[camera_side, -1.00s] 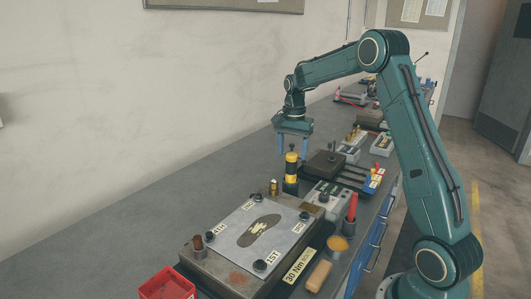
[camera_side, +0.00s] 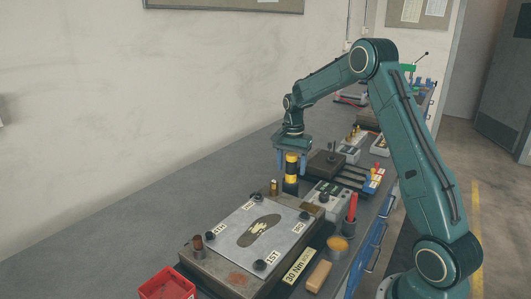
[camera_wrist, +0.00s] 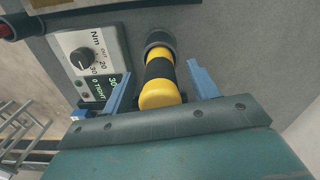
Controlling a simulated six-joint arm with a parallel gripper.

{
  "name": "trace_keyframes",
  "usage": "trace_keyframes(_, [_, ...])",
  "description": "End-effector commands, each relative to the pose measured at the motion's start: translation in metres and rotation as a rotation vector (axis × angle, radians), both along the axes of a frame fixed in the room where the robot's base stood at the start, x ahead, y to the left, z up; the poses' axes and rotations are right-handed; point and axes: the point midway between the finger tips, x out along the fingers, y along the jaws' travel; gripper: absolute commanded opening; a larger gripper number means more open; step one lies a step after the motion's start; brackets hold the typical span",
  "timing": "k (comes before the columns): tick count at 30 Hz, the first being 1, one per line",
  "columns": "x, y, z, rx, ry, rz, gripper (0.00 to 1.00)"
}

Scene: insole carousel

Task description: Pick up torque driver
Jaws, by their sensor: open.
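The torque driver (camera_side: 291,172), yellow and black, stands upright on the bench beside the grey fixture plate. In the wrist view the driver (camera_wrist: 160,80) shows its yellow end toward me, between the two blue fingers. My gripper (camera_side: 292,163) is open and lowered around the driver's upper part, one finger on each side. In the wrist view gaps show between the driver and both fingers of my gripper (camera_wrist: 160,92). The driver's lower end is partly hidden in the side view.
A torque setting box (camera_wrist: 93,58) with a dial stands close left of the driver in the wrist view. A plate with an insole shape (camera_side: 235,240) lies in front. A red bin (camera_side: 167,284) and a red-handled tool (camera_side: 351,208) stand nearby.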

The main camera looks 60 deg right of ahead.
Motion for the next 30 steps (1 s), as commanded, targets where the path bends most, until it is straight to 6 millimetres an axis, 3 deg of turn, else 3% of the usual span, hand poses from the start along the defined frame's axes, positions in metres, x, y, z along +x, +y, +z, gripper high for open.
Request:
trace_keyframes(11, [0.0001, 0.0000, 0.0004, 0.000, 0.000, 0.000, 0.59])
trace_keyframes(19, [0.0001, 0.0000, 0.0005, 0.000, 0.000, 0.000, 0.06])
trace_keyframes(30, [0.0008, -0.0004, 0.0044, -0.002, -0.003, 0.000, 0.06])
